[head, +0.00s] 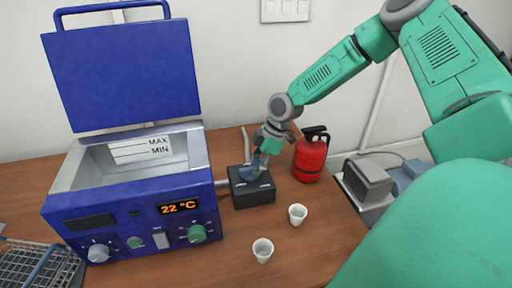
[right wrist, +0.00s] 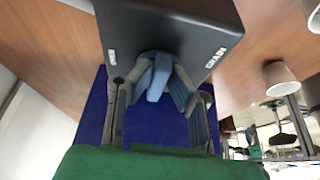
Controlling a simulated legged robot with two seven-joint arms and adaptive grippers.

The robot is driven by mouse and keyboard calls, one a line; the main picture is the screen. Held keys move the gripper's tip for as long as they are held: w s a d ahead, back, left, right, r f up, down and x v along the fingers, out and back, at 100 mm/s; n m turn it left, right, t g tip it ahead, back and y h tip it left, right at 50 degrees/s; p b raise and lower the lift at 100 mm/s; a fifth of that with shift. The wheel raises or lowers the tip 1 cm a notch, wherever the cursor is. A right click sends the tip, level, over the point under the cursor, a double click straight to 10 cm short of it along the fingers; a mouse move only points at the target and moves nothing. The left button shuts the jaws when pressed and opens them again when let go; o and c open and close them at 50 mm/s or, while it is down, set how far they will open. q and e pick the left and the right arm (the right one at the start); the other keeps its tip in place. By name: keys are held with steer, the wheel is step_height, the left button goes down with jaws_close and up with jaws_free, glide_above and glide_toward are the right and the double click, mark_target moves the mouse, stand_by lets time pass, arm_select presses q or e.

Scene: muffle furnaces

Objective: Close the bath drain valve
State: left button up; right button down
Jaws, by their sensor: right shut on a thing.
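The drain valve is a black box (head: 254,194) on the table, to the right of the blue water bath (head: 130,215). In the right wrist view the box (right wrist: 170,28) carries the word DRAIN near its right edge and a smaller label at its left that I cannot read. A blue handle (right wrist: 158,80) stands out from the box. My right gripper (head: 258,170) reaches down to the box from above; in the right wrist view its two fingers (right wrist: 160,92) are shut on the blue handle. The fingers partly hide the handle. My left gripper is not in view.
The bath's lid (head: 122,75) is up and its display reads 22 °C. A red fire extinguisher (head: 310,158) stands right of the box. Two white cups (head: 298,214) stand in front. A grey device (head: 368,183) is at the right, a wire basket (head: 35,265) at front left.

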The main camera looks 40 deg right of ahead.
steer(key=shift+d+f, duration=0.1)
steer(key=shift+f, duration=0.05)
steer(key=c, duration=1.5)
jaws_free()
steer(key=shift+c, duration=0.2)
steer(key=shift+d, duration=0.1)
steer(key=shift+r, duration=0.35)
steer(key=v, duration=1.1)
steer(key=shift+d, duration=0.3)
